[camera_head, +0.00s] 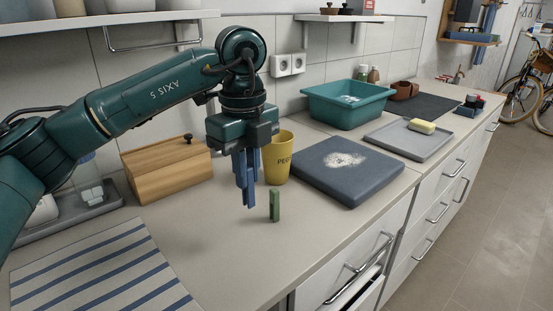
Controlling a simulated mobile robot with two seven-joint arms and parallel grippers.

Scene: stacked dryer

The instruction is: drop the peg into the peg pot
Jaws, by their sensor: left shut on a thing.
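My left gripper (248,184) points down over the counter, left of the yellow peg pot (281,166). It is shut on a narrow blue piece, seemingly a blue peg (250,195). The blue of the fingers and of the piece run together, so the exact grip is hard to see. The pot stands upright, marked with dark letters; the gripper hides part of its left side and its inside is not visible. A small green peg (275,206) stands upright on the counter, in front of the pot and right of the gripper. My right gripper is not in view.
A wooden box (165,172) stands left of the gripper, and a striped cloth (100,275) lies at front left. A dark slab (349,175) with a white patch is right of the pot. Behind it are a teal basin (346,107) and a grey tray (408,143).

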